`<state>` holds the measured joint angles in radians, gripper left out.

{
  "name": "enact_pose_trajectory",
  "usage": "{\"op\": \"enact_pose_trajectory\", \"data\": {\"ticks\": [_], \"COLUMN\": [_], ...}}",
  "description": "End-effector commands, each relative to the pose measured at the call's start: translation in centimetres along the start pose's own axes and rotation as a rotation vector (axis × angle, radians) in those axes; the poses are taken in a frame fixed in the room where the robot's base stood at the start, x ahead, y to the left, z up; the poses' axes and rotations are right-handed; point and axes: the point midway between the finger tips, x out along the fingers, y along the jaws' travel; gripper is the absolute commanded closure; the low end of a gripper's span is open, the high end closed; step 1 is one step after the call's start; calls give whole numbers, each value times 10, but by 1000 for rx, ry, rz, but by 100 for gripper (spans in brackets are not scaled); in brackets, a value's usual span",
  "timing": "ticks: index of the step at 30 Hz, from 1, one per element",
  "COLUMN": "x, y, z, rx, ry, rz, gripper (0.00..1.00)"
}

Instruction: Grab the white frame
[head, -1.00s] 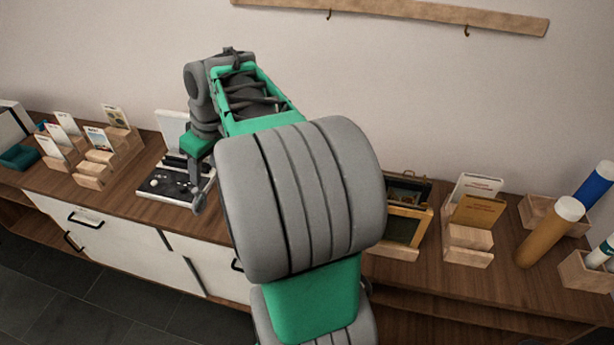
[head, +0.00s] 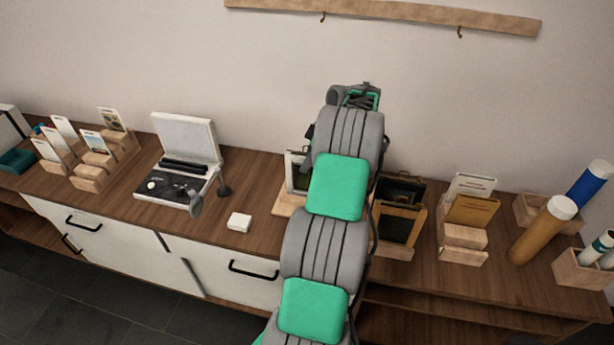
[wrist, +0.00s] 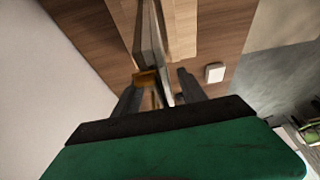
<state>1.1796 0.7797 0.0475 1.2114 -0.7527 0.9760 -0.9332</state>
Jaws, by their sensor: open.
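The white frame (head: 291,160) stands on a light wooden base (head: 284,210) on the cabinet top. Only its left part shows in the head view; my arm hides the rest. In the wrist view the frame (wrist: 153,45) appears nearly edge-on, as a thin upright panel above the pale base (wrist: 212,25). My gripper (wrist: 159,82) is open, its fingers on either side of the panel's near edge. I cannot tell whether either finger touches it. A small orange-brown piece (wrist: 147,77) shows between the fingers. My gripper is hidden behind my arm in the head view.
A small white box (head: 239,222) lies left of the frame. Further left are an open black-and-white case (head: 187,140) and wooden card holders (head: 92,172). Dark framed items (head: 399,224), a card stand (head: 463,240) and tubes (head: 541,230) are right. The wall is close behind.

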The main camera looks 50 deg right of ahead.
Motion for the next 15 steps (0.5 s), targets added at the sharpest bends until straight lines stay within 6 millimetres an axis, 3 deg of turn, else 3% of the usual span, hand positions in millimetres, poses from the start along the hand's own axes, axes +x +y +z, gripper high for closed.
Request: {"op": "enact_pose_trajectory", "data": {"ticks": [3,9,15], "x": [10,11,11], "y": [0,0,0], "z": [0,0,0], "rx": [0,1,1], "ry": [0,-1,-1], "rz": [-1,1,1], "gripper": [51,52,68]}}
